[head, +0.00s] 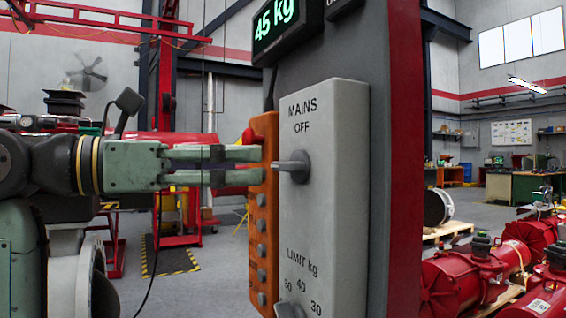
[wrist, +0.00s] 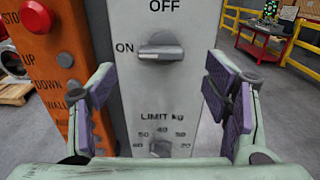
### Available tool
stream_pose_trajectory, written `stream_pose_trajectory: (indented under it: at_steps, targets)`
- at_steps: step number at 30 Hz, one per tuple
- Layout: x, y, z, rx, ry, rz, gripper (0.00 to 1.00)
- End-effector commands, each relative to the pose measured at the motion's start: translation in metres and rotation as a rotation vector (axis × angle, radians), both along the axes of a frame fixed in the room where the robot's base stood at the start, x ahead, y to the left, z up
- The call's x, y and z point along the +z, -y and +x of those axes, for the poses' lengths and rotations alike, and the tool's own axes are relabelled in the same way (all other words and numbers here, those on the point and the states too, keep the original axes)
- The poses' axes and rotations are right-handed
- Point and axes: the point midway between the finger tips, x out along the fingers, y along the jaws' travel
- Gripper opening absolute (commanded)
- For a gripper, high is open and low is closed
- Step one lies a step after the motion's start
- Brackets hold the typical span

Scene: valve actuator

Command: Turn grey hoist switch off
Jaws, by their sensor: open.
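The grey hoist switch (head: 293,166) is a knob on the front of a pale grey box (head: 335,205) marked MAINS and OFF. In the wrist view the switch (wrist: 160,47) lies horizontal, level with the ON mark at its left; OFF is printed above it. My gripper (head: 258,165) points at the box from the left in the head view, its fingertips close to the knob and overlapping the orange panel's edge. In the wrist view my gripper (wrist: 160,75) is open and empty, with a finger on each side below the knob. No contact with the knob shows.
An orange button panel (head: 264,215) with a red stop button (wrist: 37,18) stands just left of the grey box. A LIMIT kg dial (wrist: 160,147) sits below the switch. A display reading 45 kg (head: 276,25) is above. Red machines (head: 455,280) stand at the right.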

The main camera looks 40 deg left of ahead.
Motion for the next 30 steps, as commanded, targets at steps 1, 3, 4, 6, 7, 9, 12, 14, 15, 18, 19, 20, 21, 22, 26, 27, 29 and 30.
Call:
stream_pose_trajectory:
  at_steps: [1, 3, 4, 6, 7, 9, 12, 14, 15, 18, 19, 20, 21, 22, 26, 27, 29, 30]
  targets:
    - [0.0, 0.005, 0.011, -0.005, -0.001, 0.001, 0.7]
    - [0.001, 0.01, 0.023, -0.005, 0.0, 0.0, 0.7]
    - [0.001, 0.012, 0.028, -0.006, 0.001, 0.0, 0.7]
    - [0.001, 0.017, 0.038, -0.005, 0.0, 0.001, 0.7]
    - [0.001, 0.019, 0.042, -0.005, 0.0, 0.001, 0.7]
    - [0.001, 0.022, 0.05, -0.005, 0.001, 0.0, 0.7]
    - [0.0, 0.025, 0.057, -0.004, 0.001, 0.0, 0.7]
    - [0.0, 0.026, 0.06, -0.004, 0.002, -0.001, 0.7]
    - [0.0, 0.026, 0.061, -0.004, 0.001, -0.002, 0.7]
    - [0.0, 0.026, 0.061, -0.004, 0.001, -0.002, 0.7]
    - [0.0, 0.026, 0.061, -0.004, 0.001, -0.002, 0.7]
    - [0.0, 0.026, 0.061, -0.004, 0.001, -0.002, 0.7]
    - [0.0, 0.026, 0.061, -0.004, 0.001, -0.002, 0.7]
    - [0.0, 0.026, 0.061, -0.004, 0.001, -0.002, 0.7]
    - [0.0, 0.026, 0.061, -0.004, 0.001, -0.002, 0.63]
    - [0.0, 0.026, 0.061, -0.004, 0.001, -0.002, 0.6]
    - [0.0, 0.026, 0.061, -0.004, 0.001, -0.002, 0.56]
    - [0.0, 0.026, 0.061, -0.004, 0.001, -0.002, 0.53]
